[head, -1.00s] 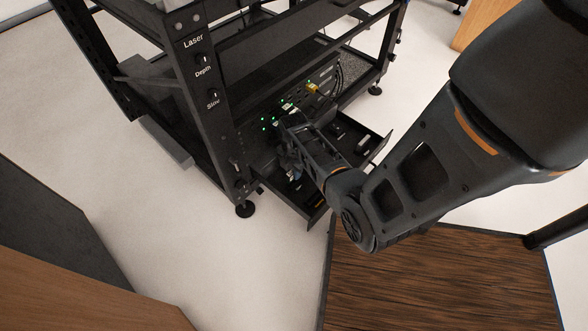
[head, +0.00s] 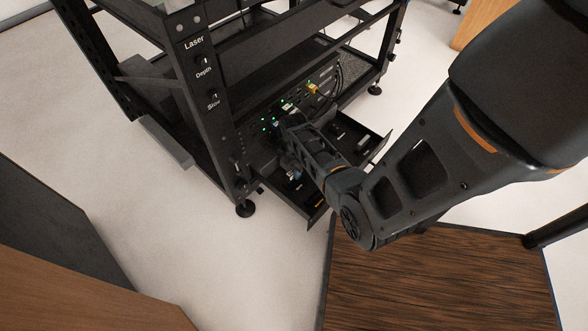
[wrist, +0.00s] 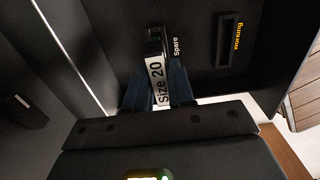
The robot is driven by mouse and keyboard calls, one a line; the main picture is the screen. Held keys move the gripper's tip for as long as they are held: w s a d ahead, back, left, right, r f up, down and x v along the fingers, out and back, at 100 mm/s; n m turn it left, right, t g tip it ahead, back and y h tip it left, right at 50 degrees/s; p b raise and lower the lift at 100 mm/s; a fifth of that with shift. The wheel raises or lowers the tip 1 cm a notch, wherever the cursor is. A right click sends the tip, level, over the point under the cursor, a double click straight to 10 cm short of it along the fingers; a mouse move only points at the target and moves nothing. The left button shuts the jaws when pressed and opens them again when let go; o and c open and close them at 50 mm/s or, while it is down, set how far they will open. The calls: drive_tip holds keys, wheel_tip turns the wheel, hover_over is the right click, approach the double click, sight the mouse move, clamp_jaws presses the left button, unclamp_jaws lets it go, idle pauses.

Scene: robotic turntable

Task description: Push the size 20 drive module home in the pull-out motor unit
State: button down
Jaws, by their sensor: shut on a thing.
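The size 20 drive module (wrist: 157,78) is a narrow dark block with a white "Size 20" label. It sits between the two dark blue fingers of my gripper (wrist: 160,92), which is shut on it. In the wrist view it lies beside the "Spare" marking; I cannot tell whether it touches the surface there or how deep it sits. In the head view the pull-out motor unit (head: 318,215) is an open black drawer low in the rack. My gripper is at its inner left part, mostly hidden by my own arm.
Green-lit equipment (head: 290,105) with cables stands behind the drawer. The black rack post (head: 210,100) is close on the left. A wooden surface (head: 430,280) lies at front right.

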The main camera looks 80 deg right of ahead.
drive_tip(key=shift+f+b, duration=1.2)
drive_tip(key=shift+f, duration=0.45)
drive_tip(key=c, duration=0.9)
unclamp_jaws()
drive_tip(key=shift+r, duration=0.15)
wheel_tip(320, 180, up, 8)
drive_tip(key=p, duration=0.4)
drive_tip(key=shift+f, duration=0.2)
